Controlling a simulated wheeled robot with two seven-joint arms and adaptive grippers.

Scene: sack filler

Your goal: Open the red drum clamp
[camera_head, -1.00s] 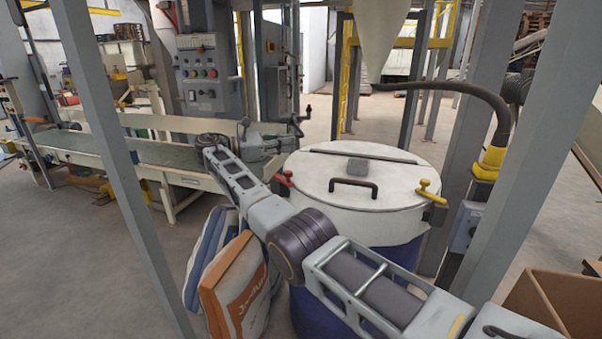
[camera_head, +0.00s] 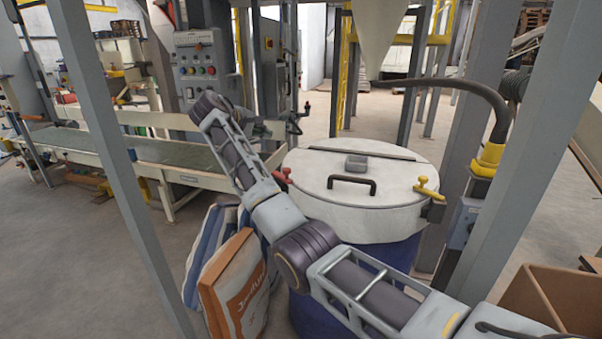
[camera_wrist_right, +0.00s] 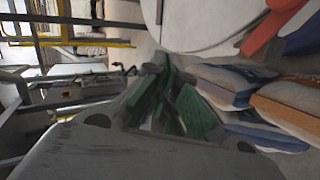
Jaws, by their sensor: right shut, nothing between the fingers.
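The red drum clamp (camera_head: 283,178) sits at the left rim of the white round lid (camera_head: 345,205) on the blue drum (camera_head: 390,256). Its far end is partly hidden behind my right arm. In the right wrist view the red clamp (camera_wrist_right: 262,36) shows at the upper right, beside the pale lid (camera_wrist_right: 205,22). My left gripper is not in view.
A yellow clamp (camera_head: 428,190) is on the lid's right rim. Filled sacks (camera_head: 236,280) lean left of the drum. A conveyor (camera_head: 160,155) and a control panel (camera_head: 203,70) stand behind. Grey posts (camera_head: 105,130) flank the scene, and a cardboard box (camera_head: 560,302) is at right.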

